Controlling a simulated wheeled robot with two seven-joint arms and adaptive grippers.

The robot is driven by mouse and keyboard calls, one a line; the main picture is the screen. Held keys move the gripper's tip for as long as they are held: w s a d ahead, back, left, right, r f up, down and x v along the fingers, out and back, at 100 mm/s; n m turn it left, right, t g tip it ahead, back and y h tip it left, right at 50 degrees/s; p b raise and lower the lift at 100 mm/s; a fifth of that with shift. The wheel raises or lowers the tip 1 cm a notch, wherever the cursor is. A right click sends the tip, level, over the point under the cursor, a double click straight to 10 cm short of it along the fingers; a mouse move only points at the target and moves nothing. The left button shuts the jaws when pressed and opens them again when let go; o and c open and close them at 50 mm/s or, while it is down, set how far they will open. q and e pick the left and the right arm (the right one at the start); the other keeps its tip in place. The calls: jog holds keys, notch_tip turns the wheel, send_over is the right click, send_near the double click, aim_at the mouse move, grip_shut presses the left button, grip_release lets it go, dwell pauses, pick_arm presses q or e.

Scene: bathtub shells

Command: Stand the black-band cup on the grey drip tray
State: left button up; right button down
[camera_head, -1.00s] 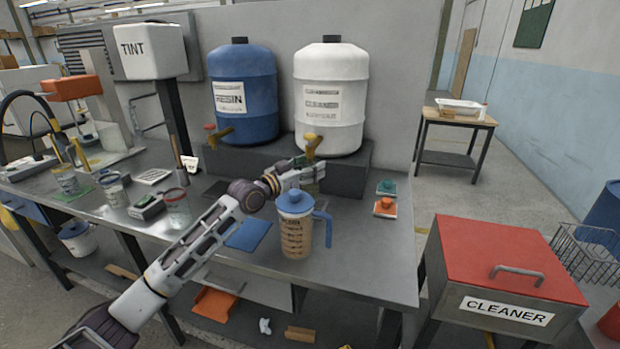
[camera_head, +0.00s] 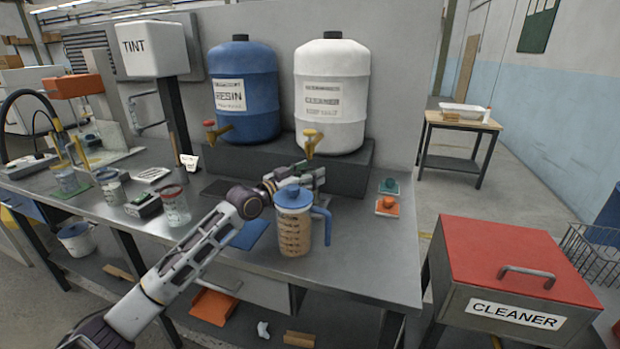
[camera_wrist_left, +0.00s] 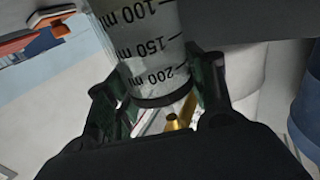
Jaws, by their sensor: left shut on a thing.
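My left gripper (camera_head: 314,177) is in front of the white cleaner drum's tap, behind a blue-lidded jug. In the left wrist view it (camera_wrist_left: 165,100) is shut around a clear cup (camera_wrist_left: 148,45) with millilitre marks and a black band near one end. In the head view the cup is mostly hidden by the gripper and jug, so I cannot tell whether it touches anything below. A dark grey flat tray (camera_head: 215,188) lies on the bench below the blue drum's tap; I cannot tell whether it is the drip tray. My right gripper is not in view.
The blue-lidded jug (camera_head: 294,225) stands close in front of the gripper. The white drum (camera_head: 330,100) and blue drum (camera_head: 243,95) stand on a dark plinth (camera_head: 350,160). A brass tap (camera_head: 312,138) is just above the gripper.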

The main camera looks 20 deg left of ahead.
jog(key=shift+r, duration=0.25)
pick_arm(q)
jog(key=shift+f, duration=0.2)
jog(key=o, duration=1.4)
jog(key=shift+r, duration=0.15)
jog(key=shift+p+v, duration=0.35)
jog(key=shift+v, duration=3.35)
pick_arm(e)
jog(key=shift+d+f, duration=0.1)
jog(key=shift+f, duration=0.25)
